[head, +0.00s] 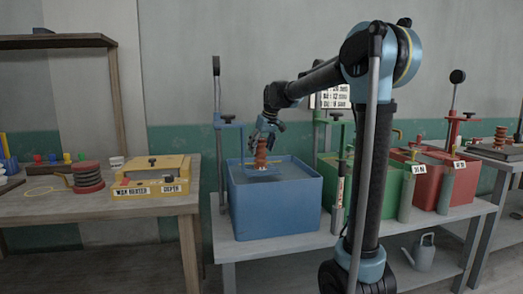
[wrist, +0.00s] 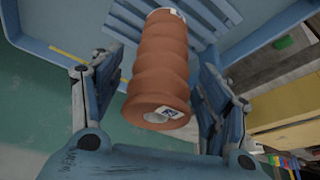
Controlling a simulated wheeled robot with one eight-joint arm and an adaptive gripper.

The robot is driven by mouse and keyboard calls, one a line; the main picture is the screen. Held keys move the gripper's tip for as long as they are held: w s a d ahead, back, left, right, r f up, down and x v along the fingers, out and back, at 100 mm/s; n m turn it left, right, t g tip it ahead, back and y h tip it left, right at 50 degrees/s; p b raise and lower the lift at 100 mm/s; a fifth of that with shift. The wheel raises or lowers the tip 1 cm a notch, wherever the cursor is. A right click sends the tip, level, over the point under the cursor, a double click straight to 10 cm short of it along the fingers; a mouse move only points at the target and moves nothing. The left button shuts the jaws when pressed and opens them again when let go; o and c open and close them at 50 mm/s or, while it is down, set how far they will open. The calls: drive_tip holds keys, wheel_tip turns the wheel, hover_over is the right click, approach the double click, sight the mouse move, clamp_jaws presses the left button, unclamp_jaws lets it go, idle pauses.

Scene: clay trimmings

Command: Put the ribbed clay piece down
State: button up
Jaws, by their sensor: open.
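The ribbed clay piece (head: 261,154) is orange-brown and stands upright on a slatted blue rack (head: 262,172) at the blue bin. My gripper (head: 266,131) is at the top of the piece, coming from above. In the wrist view the ribbed clay piece (wrist: 160,60) lies between the two spread fingers of my gripper (wrist: 155,85), with a gap visible on the right side; contact on the left is hard to tell. A small white label shows at its near end. The slatted rack (wrist: 200,22) shows behind its far end.
The blue bin (head: 275,210) stands on a grey bench, with a green bin (head: 390,190) and a red bin (head: 455,185) to the right. A yellow box (head: 150,178) and a red coiled piece (head: 87,178) are on the left table. Upright posts rise by the bins.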

drive_tip(key=v, duration=1.2)
drive_tip(key=s+d+f+m+h, duration=0.1)
drive_tip(key=s+d+f+m, duration=0.1)
drive_tip(key=s+d+f, duration=0.6)
drive_tip(key=s+d+f+m, duration=0.2)
drive_tip(key=s+d+f, duration=0.5)
drive_tip(key=s, duration=0.4)
drive_tip(key=s+d+f+m+h, duration=0.1)
drive_tip(key=s+d+f, duration=0.2)
drive_tip(key=s+f, duration=0.6)
drive_tip(key=s+d+f+m+g, duration=0.1)
drive_tip(key=s+d+f, duration=0.3)
drive_tip(key=s+f, duration=0.5)
wheel_tip(320, 180, down, 3)
drive_tip(key=shift+d+r+m+h, duration=0.15)
drive_tip(key=shift+m+h, duration=0.25)
drive_tip(key=shift+m, duration=0.3)
drive_tip(key=shift+w+f, duration=0.25)
drive_tip(key=shift+w, duration=0.2)
drive_tip(key=shift+c, duration=0.3)
